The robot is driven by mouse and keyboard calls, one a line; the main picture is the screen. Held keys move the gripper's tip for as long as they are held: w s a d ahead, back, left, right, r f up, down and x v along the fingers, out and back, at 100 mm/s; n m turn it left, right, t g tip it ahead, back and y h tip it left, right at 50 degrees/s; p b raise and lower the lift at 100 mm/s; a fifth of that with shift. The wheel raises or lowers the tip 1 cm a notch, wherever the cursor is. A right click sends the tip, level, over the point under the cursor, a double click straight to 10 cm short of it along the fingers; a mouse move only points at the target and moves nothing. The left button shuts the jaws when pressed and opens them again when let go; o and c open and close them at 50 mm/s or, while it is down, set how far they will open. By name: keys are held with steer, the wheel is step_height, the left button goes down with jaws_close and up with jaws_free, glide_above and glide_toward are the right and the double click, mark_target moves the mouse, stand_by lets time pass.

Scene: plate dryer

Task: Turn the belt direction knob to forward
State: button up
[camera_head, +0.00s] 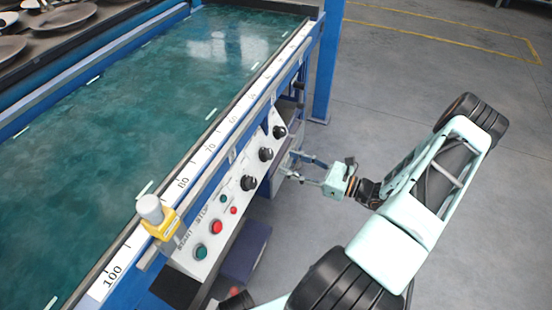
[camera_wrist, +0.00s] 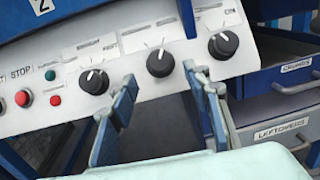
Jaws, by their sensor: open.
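Three black knobs sit in a row on the white control panel (camera_head: 205,215). In the wrist view they are a left knob (camera_wrist: 94,82), a middle knob (camera_wrist: 160,62) and a right knob (camera_wrist: 223,45), each with a small white mark near its top. The lettering is too small to tell surely which is the belt direction knob. My gripper (camera_head: 290,165) is open and empty, to the right of the panel in the head view. In the wrist view its two blue fingers (camera_wrist: 160,95) stand apart, below the middle knob in the picture, with no visible contact.
Red (camera_head: 217,227) and green (camera_head: 201,252) buttons lie further along the panel. A green belt (camera_head: 130,110) runs behind the panel, with a scaled rail and yellow clamp (camera_head: 160,225). Labelled drawers (camera_wrist: 285,85) stand right of the panel. Open floor lies to the right.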

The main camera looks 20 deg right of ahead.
mark_target(272, 156)
steer(key=x, duration=0.6)
steer(key=shift+b, duration=0.35)
steer(key=shift+c, duration=0.6)
steer(key=c, duration=1)
